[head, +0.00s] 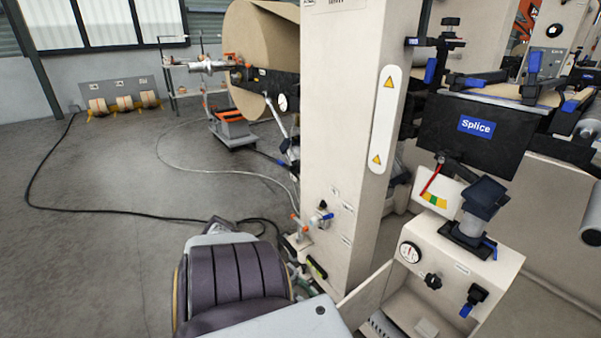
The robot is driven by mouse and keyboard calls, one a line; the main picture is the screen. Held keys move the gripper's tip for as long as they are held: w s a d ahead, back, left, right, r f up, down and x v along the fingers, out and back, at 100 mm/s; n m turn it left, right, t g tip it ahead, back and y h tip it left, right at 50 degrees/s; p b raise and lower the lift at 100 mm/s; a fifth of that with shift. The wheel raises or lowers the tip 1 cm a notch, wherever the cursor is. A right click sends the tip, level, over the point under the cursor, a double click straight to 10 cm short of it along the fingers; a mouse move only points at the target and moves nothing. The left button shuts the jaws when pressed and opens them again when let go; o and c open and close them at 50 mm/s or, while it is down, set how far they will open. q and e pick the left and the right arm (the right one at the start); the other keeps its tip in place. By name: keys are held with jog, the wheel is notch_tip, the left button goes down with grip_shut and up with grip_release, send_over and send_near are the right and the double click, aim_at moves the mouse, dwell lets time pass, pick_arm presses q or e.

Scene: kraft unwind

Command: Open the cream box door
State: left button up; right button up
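The cream box (468,258) stands at the lower right, with a round gauge, a black knob and a black-and-blue valve on its sloped face. Its cream door (364,297) appears as a thin panel angled out from the box's left side. The front is open beside it, and part of the inside shows with a small pale block (427,328). The lower part of the door and box is cut off by the picture edge. A dark ribbed arm part and a grey link, which look like mine, fill the bottom middle, left of the door. Neither gripper shows.
A tall cream column (340,130) rises behind the door, with small valves low on its side. A black Splice panel (475,130) hangs above the box. A black cable (110,211) crosses the grey floor. The floor at left is mostly clear.

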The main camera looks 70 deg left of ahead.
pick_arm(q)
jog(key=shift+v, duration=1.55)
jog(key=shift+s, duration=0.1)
